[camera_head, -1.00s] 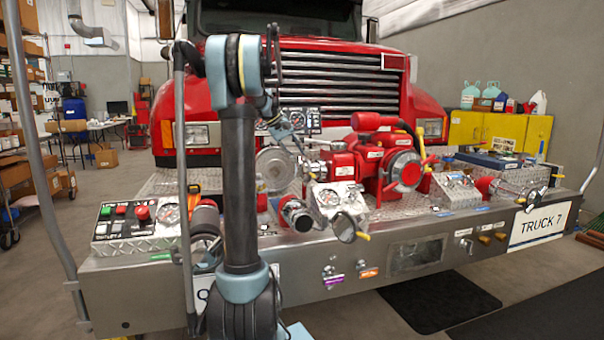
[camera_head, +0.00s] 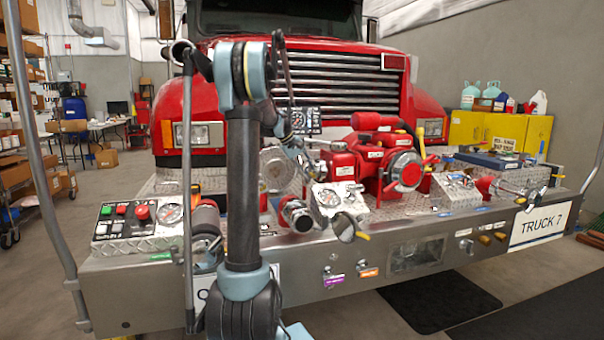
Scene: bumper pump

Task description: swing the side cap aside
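A dark round cap with a yellow tab (camera_head: 344,228) hangs at the front edge of the bumper deck, right of a red-and-chrome pipe outlet (camera_head: 296,214). I cannot tell which is the task's side cap. My arm rises at centre left and bends down toward the left outlet.
The red pump (camera_head: 402,172) with its round front stands mid-deck. A grey upright rail (camera_head: 187,190) stands left of my arm. The floor in front of the bumper is clear apart from dark mats (camera_head: 438,300).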

